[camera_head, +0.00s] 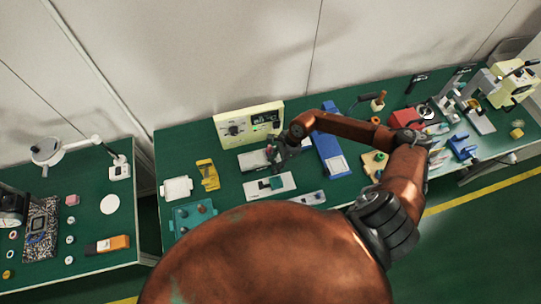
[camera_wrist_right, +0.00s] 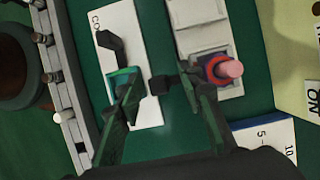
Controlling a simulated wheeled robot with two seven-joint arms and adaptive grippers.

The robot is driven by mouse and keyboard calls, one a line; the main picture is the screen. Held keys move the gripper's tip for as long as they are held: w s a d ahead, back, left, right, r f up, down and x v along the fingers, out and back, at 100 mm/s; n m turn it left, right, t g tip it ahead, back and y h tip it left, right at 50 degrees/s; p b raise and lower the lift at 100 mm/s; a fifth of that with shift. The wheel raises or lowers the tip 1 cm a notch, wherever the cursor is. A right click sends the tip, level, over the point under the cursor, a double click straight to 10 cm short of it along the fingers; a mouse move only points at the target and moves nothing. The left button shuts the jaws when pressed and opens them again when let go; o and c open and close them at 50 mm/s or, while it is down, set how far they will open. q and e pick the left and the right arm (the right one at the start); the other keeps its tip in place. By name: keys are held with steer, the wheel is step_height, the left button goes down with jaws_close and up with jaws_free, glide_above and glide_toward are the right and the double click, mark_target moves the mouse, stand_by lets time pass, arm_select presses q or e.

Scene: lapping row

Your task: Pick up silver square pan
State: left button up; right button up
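A pale, roughly square, shallow piece (camera_head: 177,188) lies on the green bench at the left of the head view. It is the closest match to the silver square pan, but I cannot tell its material. My right gripper (camera_head: 277,160) is well to its right, above the bench and in front of the cream instrument. In the right wrist view its two dark fingers (camera_wrist_right: 158,95) are spread with nothing held between them. A white plate with a green block (camera_wrist_right: 124,82) lies below the left finger. My left gripper is not in view.
A cream instrument (camera_head: 248,124) stands behind the gripper. A yellow holder (camera_head: 208,174) and a teal tray (camera_head: 183,222) are near the pale piece. A blue flat case (camera_head: 328,142) lies to the gripper's right. A gap separates the left table (camera_head: 90,270) from the bench.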

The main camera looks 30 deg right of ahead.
jaws_close()
stand_by(0.4)
steer(key=shift+r, duration=0.15)
